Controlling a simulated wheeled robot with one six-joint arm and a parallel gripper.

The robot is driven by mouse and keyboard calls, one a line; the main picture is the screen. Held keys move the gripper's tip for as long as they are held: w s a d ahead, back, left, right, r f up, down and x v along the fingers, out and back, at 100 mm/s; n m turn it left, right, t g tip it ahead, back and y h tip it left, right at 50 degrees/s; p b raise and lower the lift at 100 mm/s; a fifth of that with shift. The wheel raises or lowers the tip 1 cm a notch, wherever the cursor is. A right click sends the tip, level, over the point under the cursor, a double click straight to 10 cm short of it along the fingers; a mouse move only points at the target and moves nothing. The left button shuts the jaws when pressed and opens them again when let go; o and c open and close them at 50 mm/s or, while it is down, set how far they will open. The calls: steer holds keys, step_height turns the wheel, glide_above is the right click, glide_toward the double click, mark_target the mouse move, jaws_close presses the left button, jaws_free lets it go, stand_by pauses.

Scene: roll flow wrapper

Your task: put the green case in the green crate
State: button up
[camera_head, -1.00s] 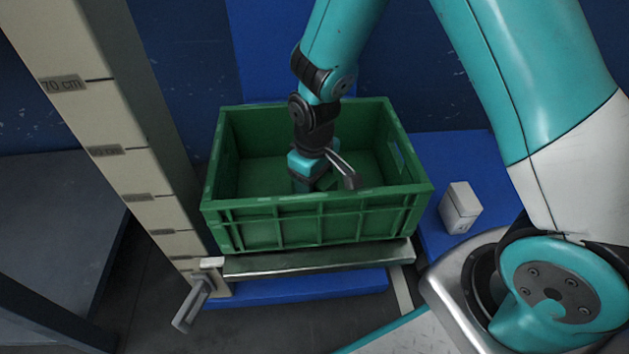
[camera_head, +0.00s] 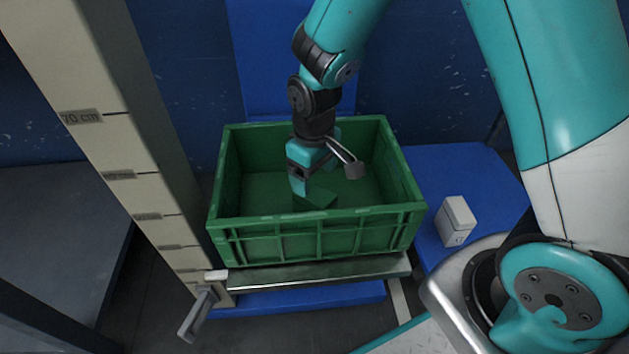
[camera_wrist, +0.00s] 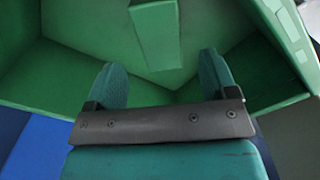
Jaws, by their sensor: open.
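The green crate (camera_head: 318,245) stands on a metal-edged support in the head view; its walls also show in the wrist view (camera_wrist: 75,78). The green case (camera_head: 316,197) is a small box lying on the crate floor. In the wrist view the case (camera_wrist: 155,35) lies beyond my fingertips, apart from them. My gripper (camera_head: 316,178) is inside the crate, pointing down, above and close to the case. In the wrist view my gripper (camera_wrist: 161,75) has its two fingers spread with nothing between them. Part of the case is hidden by the gripper in the head view.
A white box (camera_head: 456,220) stands on the blue surface (camera_head: 478,180) right of the crate. A tall measuring post (camera_head: 130,150) stands close to the crate's left. A metal handle (camera_head: 197,314) sticks out at the front left. The crate floor around the case is clear.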

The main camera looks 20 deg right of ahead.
steer(key=s+a+r+y, duration=0.2)
steer(key=s+r, duration=0.7)
steer(key=r, duration=0.2)
steer(key=s+a+r+n+y+p, duration=0.1)
steer(key=s+a+r+y, duration=0.1)
steer(key=s+r, duration=0.7)
steer(key=shift+s+a+r+n, duration=0.15)
steer(key=shift+s+r+n, duration=0.15)
steer(key=shift+r, duration=0.6)
